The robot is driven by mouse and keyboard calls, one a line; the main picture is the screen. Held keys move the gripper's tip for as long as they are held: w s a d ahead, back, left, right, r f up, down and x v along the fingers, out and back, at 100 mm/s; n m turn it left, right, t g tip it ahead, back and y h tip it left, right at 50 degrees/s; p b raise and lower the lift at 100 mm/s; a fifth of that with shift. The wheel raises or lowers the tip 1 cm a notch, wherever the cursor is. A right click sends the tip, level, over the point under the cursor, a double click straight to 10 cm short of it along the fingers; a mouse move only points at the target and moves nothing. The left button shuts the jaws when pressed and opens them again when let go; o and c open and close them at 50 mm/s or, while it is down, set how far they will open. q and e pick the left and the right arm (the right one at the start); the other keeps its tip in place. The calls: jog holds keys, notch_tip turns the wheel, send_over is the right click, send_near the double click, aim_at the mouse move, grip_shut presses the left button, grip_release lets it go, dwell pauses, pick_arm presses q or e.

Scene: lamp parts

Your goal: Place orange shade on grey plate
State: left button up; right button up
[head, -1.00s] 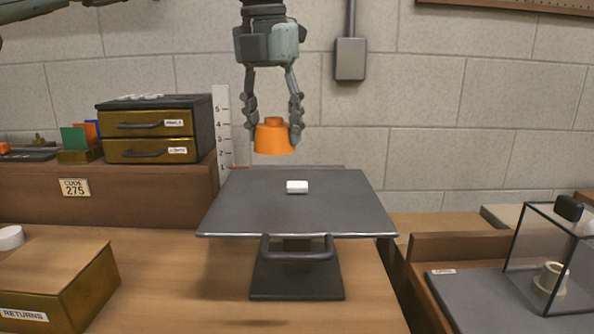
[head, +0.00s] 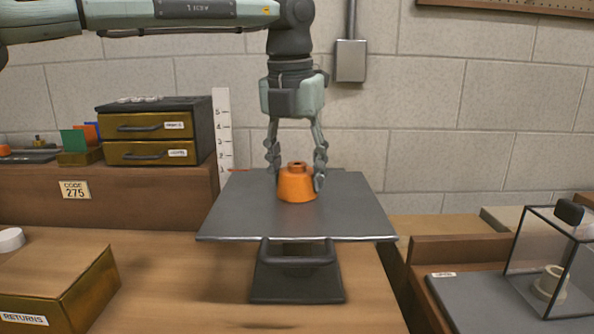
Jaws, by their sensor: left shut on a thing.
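The orange shade (head: 297,185) is upright, wide end down, over the middle of the grey plate (head: 240,215). The plate is a flat square top on a dark stand with a front handle. My left gripper (head: 297,180) points down from above and is shut on the orange shade, one finger at each side. Whether the shade's lower rim touches the plate or hangs just above it, I cannot tell. The small white block that lay on the plate is hidden behind or under the shade. My right gripper is not in view.
A drawer cabinet (head: 155,130) stands on the raised ledge at left. A box labelled RETURNS (head: 55,285) is at front left. A clear case (head: 550,255) with a cream part stands at right. The plate around the shade is clear.

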aim_at(293, 174)
pick_arm(q)
jog(key=o, duration=1.2)
jog(key=shift+c, duration=0.2)
jog(key=shift+r, duration=0.1)
notch_tip(293, 174, up, 2)
jog(key=shift+s+r, duration=0.15)
jog(key=shift+r, duration=0.1)
notch_tip(293, 174, up, 9)
jog(key=s, duration=0.1)
jog(key=shift+s+a+r, duration=0.15)
jog(key=shift+s+a, duration=0.05)
jog(key=shift+a, duration=0.15)
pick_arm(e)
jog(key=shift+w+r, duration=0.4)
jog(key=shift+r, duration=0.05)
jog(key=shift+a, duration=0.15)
